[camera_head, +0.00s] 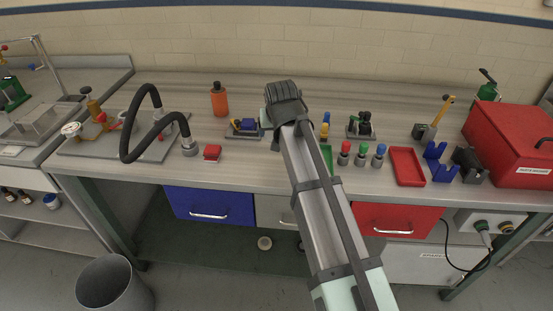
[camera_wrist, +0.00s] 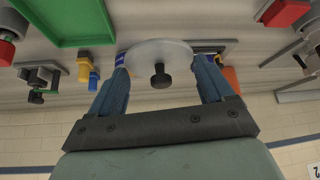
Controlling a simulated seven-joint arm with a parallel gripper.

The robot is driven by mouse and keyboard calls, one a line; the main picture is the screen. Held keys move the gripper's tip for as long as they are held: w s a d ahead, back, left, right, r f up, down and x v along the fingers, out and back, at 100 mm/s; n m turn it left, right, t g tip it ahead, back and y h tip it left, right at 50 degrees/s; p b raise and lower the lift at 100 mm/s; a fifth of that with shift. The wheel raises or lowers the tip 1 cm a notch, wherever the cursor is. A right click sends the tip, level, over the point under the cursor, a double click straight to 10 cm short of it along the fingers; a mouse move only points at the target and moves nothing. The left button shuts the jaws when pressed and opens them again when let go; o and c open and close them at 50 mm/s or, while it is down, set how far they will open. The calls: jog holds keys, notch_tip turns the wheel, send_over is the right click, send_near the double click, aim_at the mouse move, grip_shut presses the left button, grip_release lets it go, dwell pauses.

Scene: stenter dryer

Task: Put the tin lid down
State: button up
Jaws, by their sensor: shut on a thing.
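The tin lid (camera_wrist: 172,50) is a round pale grey disc with a black knob in its middle. In the wrist view it sits between the two blue fingers of my gripper (camera_wrist: 162,75), which is shut on it by its edges. The knob points toward the wrist camera. In the head view my own arm and wrist hide the gripper and the lid. I cannot tell how high the lid is above the workbench (camera_head: 235,172), or make out a tin.
A green tray (camera_wrist: 75,22) and a blue-and-yellow fixture (camera_head: 243,126) lie near the gripper. Around it stand an orange bottle (camera_head: 219,99), a red block (camera_head: 212,152), several coloured-cap bottles (camera_head: 361,154) and a red tray (camera_head: 407,166). The front left bench is fairly clear.

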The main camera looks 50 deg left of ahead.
aim_at(276, 158)
jog(key=shift+a+f, duration=0.1)
jog(key=shift+f, duration=4.85)
jog(key=shift+f, duration=0.15)
jog(key=o, duration=0.9)
jog(key=v, duration=1.2)
